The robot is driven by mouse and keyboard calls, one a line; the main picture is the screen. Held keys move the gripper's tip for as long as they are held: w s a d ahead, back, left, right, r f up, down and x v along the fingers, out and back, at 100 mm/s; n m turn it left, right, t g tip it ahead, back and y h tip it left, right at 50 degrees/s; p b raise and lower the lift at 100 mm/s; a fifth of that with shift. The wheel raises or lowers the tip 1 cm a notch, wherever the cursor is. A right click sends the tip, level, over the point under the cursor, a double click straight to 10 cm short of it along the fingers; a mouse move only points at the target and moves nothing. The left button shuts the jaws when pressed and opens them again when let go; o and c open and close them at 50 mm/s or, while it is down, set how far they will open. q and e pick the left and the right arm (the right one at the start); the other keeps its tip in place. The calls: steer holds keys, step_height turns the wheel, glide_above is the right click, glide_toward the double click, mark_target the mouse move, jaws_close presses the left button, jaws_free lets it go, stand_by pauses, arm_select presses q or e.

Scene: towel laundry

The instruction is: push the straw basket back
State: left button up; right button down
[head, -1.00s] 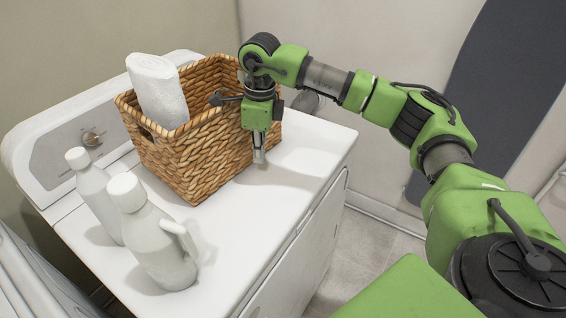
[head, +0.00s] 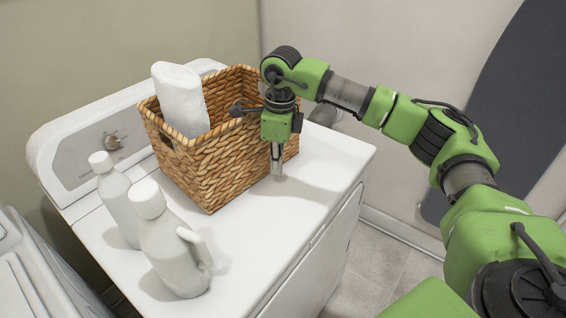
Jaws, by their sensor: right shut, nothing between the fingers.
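The straw basket (head: 212,168) stands upright on top of a white washing machine, toward its back. A rolled white towel (head: 180,100) sticks up out of its left end. My right gripper (head: 277,170) points down at the basket's front right side, shut and empty. Its fingertips are low, close to the machine's top. It overlaps the basket's side in this view, so I cannot tell whether they touch. My left gripper is not in view.
Two white bottles, a rear one (head: 117,200) and a front one with a handle (head: 170,240), stand left of the basket. The white machine top (head: 290,215) is clear in front and at right. A control panel (head: 85,150) rises along the back left.

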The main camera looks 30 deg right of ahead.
steer(key=shift+s+r+g+p, duration=0.1)
steer(key=shift+s+g+p, duration=0.4)
steer(key=shift+p, duration=0.65)
steer(key=r+p, duration=0.1)
steer(key=r, duration=0.1)
steer(key=r+p, duration=0.1)
steer(key=w+r+p, duration=0.1)
steer(key=r, duration=0.1)
steer(key=shift+a+r+p, duration=0.15)
steer(key=shift+r+p, duration=0.15)
steer(key=shift+r, duration=0.05)
steer(key=shift+r, duration=0.1)
